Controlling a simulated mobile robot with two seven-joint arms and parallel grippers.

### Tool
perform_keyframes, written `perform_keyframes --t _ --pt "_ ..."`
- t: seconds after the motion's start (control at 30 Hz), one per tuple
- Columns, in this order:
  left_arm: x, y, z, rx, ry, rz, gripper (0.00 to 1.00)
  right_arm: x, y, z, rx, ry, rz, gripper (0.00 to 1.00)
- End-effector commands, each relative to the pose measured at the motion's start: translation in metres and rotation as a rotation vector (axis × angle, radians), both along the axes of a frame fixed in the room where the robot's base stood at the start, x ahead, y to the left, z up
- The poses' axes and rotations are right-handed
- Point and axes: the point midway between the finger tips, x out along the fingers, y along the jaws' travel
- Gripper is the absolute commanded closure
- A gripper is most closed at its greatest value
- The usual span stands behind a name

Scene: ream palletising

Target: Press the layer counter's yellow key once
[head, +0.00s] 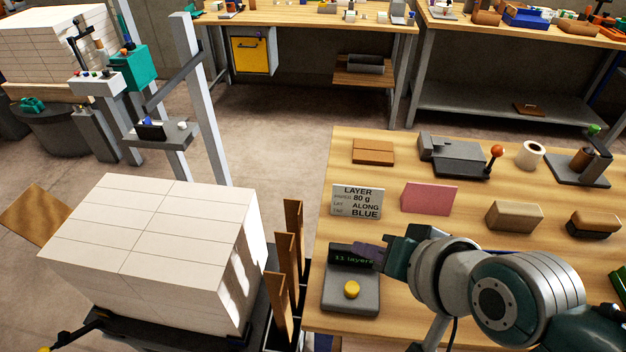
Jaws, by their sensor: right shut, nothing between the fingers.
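The layer counter (336,296) is a dark grey box near the front left corner of the wooden table. Its display (350,256) reads "11 layers" in green. The round yellow key (352,289) sits on its sloping front face and is in plain view. My right gripper (366,251) comes in from the right, shut and empty, with its fingertips over the right part of the display, behind the yellow key in the picture. I cannot tell whether the fingertips touch the counter. My left gripper is not in view.
A white ream stack (150,240) is left of the table, with upright wooden boards (293,235) between. Tan blocks (514,217) lie further right.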

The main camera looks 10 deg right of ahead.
Motion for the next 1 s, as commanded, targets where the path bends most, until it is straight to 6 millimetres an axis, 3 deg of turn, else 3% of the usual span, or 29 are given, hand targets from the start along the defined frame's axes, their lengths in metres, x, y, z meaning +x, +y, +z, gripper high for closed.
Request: perform_keyframes --t 0.07,0.63,1.0 --pt "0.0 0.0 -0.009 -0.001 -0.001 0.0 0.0 0.004 0.001 -0.011 0.013 -0.006 -0.015 1.0" --pt "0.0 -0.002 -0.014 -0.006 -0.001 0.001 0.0 0.005 0.001 -0.016 0.019 -0.01 -0.022 1.0" --pt "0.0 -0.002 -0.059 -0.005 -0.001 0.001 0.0 0.005 0.0 -0.058 0.019 -0.01 -0.022 1.0"
